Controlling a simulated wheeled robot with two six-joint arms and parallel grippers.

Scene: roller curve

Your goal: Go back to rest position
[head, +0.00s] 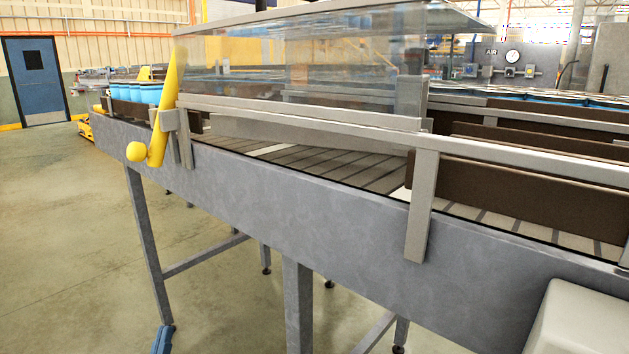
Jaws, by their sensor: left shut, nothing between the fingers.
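The tip of my left gripper (162,340) shows at the bottom edge, left of centre, as a small blue-grey piece. It is shut with nothing in it. The rest of the left arm is out of the picture. My right gripper is not in view.
A grey conveyor (290,225) crosses the view, with a clear cover (300,65), side rails and a yellow lever (165,115) ending in a ball. Blue containers (135,92) stand at its far left. Legs stand beneath it. Open floor (60,240) lies left.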

